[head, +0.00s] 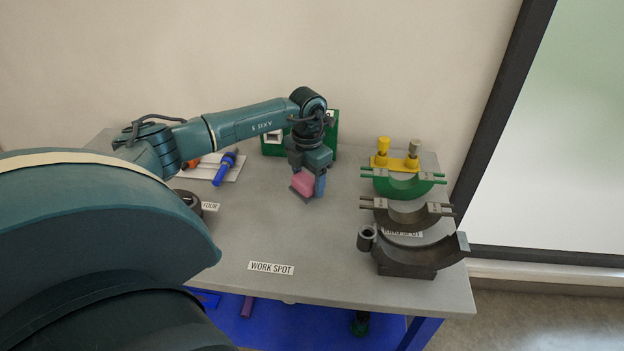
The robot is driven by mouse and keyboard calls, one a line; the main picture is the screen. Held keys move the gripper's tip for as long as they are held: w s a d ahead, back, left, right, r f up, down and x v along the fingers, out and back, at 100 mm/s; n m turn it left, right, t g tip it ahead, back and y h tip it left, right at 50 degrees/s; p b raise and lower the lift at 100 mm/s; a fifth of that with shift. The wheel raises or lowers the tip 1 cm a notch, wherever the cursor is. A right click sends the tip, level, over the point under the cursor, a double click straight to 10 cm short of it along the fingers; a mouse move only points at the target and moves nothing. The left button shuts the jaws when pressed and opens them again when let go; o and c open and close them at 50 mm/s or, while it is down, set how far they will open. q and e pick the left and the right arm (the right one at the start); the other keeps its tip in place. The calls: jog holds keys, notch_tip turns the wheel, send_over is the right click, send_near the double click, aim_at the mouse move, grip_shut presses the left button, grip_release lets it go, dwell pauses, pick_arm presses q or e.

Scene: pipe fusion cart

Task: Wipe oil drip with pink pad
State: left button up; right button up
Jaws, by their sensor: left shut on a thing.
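The pink pad (304,182) is a small pink block with a darker underside, near the middle back of the grey cart top (310,247). My left gripper (307,180) comes down from above and is shut on the pink pad. The pad is at or just above the surface; I cannot tell if it touches. No oil drip can be made out; it may be hidden. My right gripper is not in view.
Green, grey and dark half-round clamps (404,182) stand at the right. A green box (334,135) stands behind my gripper. A blue tool (224,168) lies on a white sheet at the left. The WORK SPOT label (271,268) lies at the front, with clear surface around it.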

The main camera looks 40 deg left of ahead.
pick_arm(q)
jog(key=shift+r, duration=0.95)
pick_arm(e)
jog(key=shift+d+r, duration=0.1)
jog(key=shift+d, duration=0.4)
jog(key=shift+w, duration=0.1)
